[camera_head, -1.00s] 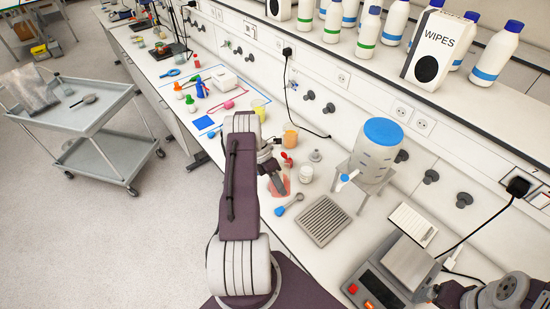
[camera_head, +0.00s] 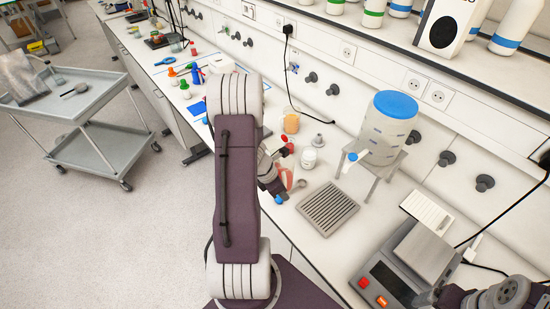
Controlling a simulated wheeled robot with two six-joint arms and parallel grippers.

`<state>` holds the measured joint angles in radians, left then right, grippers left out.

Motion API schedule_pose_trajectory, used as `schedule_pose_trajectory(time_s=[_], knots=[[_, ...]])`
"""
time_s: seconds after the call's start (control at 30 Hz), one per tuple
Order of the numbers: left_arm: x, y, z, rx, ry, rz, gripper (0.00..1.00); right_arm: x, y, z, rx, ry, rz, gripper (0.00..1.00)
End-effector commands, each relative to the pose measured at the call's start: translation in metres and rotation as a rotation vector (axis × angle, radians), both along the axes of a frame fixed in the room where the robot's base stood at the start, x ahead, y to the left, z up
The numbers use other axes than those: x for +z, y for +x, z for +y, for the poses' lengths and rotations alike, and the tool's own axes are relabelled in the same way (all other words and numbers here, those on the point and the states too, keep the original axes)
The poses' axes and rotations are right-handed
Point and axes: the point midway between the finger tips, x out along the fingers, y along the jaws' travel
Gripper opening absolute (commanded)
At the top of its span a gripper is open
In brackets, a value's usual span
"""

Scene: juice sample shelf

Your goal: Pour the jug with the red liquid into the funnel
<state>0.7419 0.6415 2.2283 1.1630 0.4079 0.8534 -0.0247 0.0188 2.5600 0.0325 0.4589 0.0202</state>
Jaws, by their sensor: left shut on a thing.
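The jug with red liquid (camera_head: 286,177) stands low on the white bench, mostly hidden behind my left arm and gripper. My left gripper (camera_head: 276,184) is at the jug's near left side and shut on it; the fingertips are hard to see. A small grey funnel-like piece (camera_head: 318,141) is on the bench behind and to the right of the jug. Only links of my right arm show at the bottom right corner; its gripper is not visible.
A white jar (camera_head: 308,158), an orange beaker (camera_head: 291,123) and a blue-ended spoon (camera_head: 281,198) are close around the jug. A grey drain grid (camera_head: 328,208), a blue-lidded tank (camera_head: 389,128) on a stand and a scale (camera_head: 405,262) are to the right.

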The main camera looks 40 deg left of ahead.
Motion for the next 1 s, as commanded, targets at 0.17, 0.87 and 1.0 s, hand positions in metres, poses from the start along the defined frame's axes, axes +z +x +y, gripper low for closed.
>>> schedule_pose_trajectory(time_s=[0.17, 0.87, 1.0], knots=[[-0.02, -0.002, -0.003, 0.0, 0.084, -0.076, 0.0, -0.068, -0.001, 0.0, 0.0, 0.0, 0.002, 0.87], [0.022, -0.029, -0.034, 0.0, 0.08, -0.071, 0.0, -0.044, 0.0, 0.0, 0.0, 0.0, 0.0, 0.87], [0.021, -0.028, -0.034, 0.0, 0.08, -0.071, 0.0, -0.045, 0.0, 0.0, 0.0, 0.0, 0.0, 0.87]])
